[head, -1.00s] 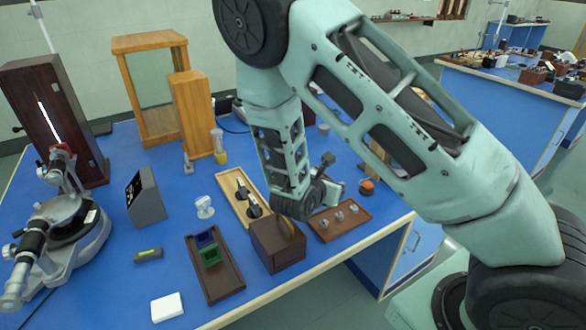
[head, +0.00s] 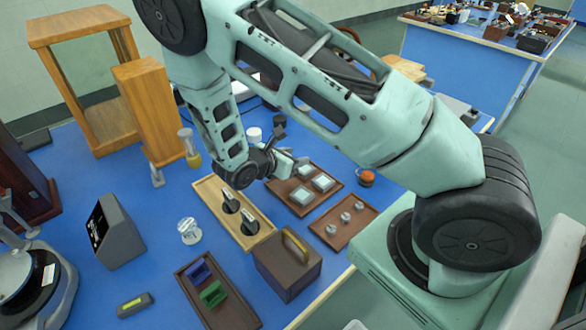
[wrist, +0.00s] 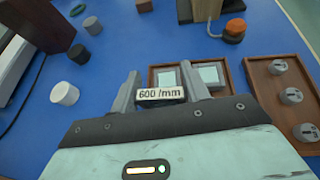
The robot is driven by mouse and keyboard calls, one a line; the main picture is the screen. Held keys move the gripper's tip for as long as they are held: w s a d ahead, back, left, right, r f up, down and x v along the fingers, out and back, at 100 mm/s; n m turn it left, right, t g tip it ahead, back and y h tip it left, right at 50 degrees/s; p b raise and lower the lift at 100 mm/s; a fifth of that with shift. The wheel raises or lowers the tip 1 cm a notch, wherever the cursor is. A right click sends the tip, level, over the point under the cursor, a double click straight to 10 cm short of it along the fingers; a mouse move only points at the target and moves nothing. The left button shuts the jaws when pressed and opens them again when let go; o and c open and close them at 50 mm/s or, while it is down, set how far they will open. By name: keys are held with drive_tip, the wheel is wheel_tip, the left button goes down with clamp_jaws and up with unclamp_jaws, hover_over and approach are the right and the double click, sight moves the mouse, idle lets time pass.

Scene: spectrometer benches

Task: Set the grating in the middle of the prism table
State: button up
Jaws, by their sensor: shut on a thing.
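My gripper (wrist: 162,95) is shut on the grating, a small dark piece whose white label (wrist: 160,94) reads "600 /mm" in the wrist view. In the head view my gripper (head: 285,163) is at the back left of a brown tray (head: 272,187) holding pale square plates; the grating is hard to make out there. The spectrometer (head: 62,291) is at the far left, cut off by the frame edge. Its black round top (head: 30,303) is partly visible, apart from my gripper; I cannot tell how much of this is the prism table.
Between gripper and spectrometer stand a wooden tray (head: 215,213) with black-based pieces, a clear glass piece (head: 189,231) and a grey meter box (head: 116,232). A brown box with a handle (head: 287,265) and a tray of metal knobs (head: 327,228) are nearer. Tall wooden stands (head: 145,105) rise behind.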

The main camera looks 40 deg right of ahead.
drive_tip(key=shift+f+p, duration=0.3)
drive_tip(key=shift+f, duration=2.05)
drive_tip(key=shift+f, duration=0.1)
drive_tip(key=shift+f, duration=0.15)
drive_tip(key=o, duration=1)
